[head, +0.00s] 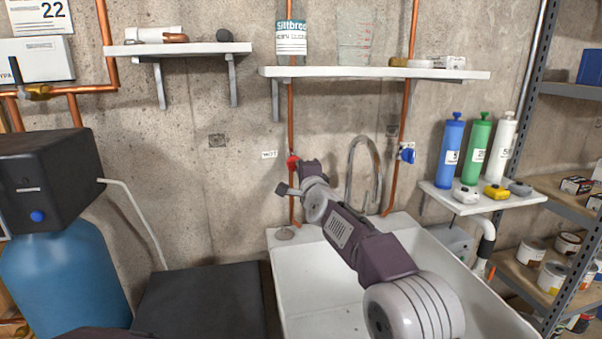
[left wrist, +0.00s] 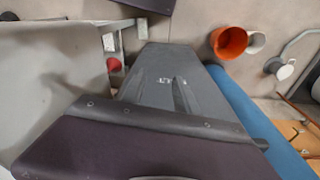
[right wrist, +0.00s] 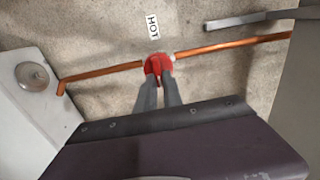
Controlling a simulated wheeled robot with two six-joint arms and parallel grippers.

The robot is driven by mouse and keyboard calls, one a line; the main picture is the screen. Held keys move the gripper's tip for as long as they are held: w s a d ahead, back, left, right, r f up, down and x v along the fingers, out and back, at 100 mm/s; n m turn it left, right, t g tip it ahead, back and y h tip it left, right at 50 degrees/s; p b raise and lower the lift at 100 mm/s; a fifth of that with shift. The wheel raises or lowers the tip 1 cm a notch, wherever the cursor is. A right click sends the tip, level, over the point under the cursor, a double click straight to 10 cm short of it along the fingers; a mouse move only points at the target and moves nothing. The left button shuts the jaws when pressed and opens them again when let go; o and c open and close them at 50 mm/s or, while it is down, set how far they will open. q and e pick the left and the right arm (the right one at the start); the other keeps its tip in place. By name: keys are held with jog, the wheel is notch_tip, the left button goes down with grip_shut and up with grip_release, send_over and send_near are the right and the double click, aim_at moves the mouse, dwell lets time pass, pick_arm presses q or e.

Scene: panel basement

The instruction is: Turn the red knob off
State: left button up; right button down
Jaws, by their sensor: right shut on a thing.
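The red knob (head: 292,161) sits on a vertical copper pipe on the concrete wall, left of the sink tap. In the right wrist view the knob (right wrist: 157,65) is between my right gripper's fingertips (right wrist: 159,78), beside a "HOT" label (right wrist: 152,26). My right gripper (head: 297,178) is shut on it, and the fingers hide part of it. My right arm reaches over the sink. My left gripper is out of the head view. In the left wrist view its body fills the bottom, and its dark fingers (left wrist: 168,92) blend into a grey surface.
A white sink (head: 322,290) with a curved tap (head: 365,165) lies below. A blue knob (head: 407,154) is on the right pipe. Shelves (head: 375,73) hang above. A blue tank (head: 65,285) stands left, and a side shelf (head: 480,198) holds several bottles.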

dwell(0.4)
jog(key=c, duration=1.5)
grip_release()
jog(key=s+b, duration=0.1)
jog(key=s, duration=0.2)
jog(key=s+d+b, duration=0.1)
jog(key=s+b, duration=0.1)
jog(key=s, duration=0.1)
jog(key=s+b, duration=0.1)
jog(key=s, duration=0.2)
jog(key=shift+d, duration=0.4)
jog(key=shift+f, duration=0.1)
